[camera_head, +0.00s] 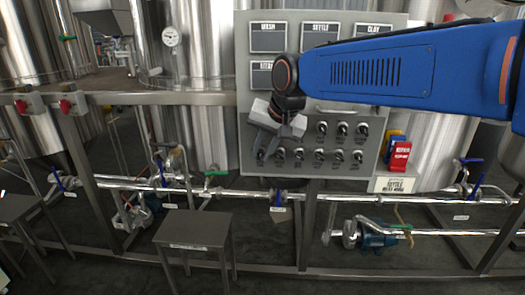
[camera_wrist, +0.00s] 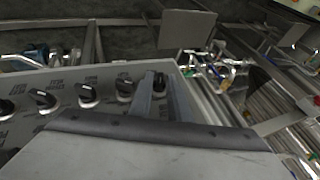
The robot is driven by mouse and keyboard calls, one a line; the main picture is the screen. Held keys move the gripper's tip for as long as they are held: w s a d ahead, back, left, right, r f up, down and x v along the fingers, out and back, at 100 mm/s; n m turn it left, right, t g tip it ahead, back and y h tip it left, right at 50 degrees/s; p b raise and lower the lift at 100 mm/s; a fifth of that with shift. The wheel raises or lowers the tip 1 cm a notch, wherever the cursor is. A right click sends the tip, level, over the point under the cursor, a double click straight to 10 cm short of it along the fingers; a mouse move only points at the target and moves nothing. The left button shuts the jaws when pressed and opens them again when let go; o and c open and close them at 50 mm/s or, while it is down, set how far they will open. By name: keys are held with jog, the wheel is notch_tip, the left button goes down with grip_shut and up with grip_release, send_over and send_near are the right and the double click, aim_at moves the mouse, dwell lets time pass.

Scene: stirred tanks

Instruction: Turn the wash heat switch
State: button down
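A grey control panel (camera_head: 247,100) carries two rows of black rotary switches. The labels beside the switches are too small or blurred to read, so I cannot tell by name which one is the wash heat switch. My gripper (camera_head: 267,142) is in front of the panel's lower left and hides some of it. In the head view, the leftmost lower-row switch (camera_head: 260,155) is just below the fingers. In the wrist view, the end switch of a row (camera_wrist: 158,82) appears at my gripper fingers (camera_wrist: 156,98). Whether the fingers touch it is not clear.
Screens, one headed WASH (camera_head: 268,37), fill the panel's upper part. Red and yellow boxes (camera_head: 399,155) are at its right edge. Pipes with blue-handled valves (camera_head: 278,199) run below. A grey stool (camera_head: 195,232) stands at the front. Steel tanks (camera_head: 200,50) are behind.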

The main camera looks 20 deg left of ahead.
aim_at(258, 155)
jog(key=shift+a+h, duration=0.1)
jog(key=shift+h, duration=0.2)
jog(key=h, duration=0.1)
jog(key=a+n+t+h, duration=0.1)
jog(key=h, duration=0.1)
jog(key=shift+s, duration=0.15)
jog(key=h, duration=0.3)
jog(key=t+h, duration=0.1)
jog(key=shift+s+a+f+n+h, duration=0.1)
jog(key=shift+a+n+h, duration=0.2)
jog(key=shift+a+n, duration=0.1)
jog(key=shift+a+f+n+t+h, duration=0.1)
jog(key=shift+n+t+h, duration=0.1)
jog(key=shift+h, duration=0.4)
jog(key=shift+a+f+n+t+h, duration=0.1)
jog(key=shift+t+h, duration=0.1)
jog(key=shift+h, duration=0.4)
jog(key=shift+s+a+f+n+t+h, duration=0.15)
jog(key=shift+n+t+h, duration=0.2)
jog(key=shift+h, duration=0.6)
jog(key=shift+w+a+f+n+t+h, duration=0.1)
jog(key=shift+n+t+h, duration=0.2)
jog(key=shift+h, duration=0.65)
jog(key=c, duration=1.9)
grip_release()
jog(key=shift+o, duration=0.2)
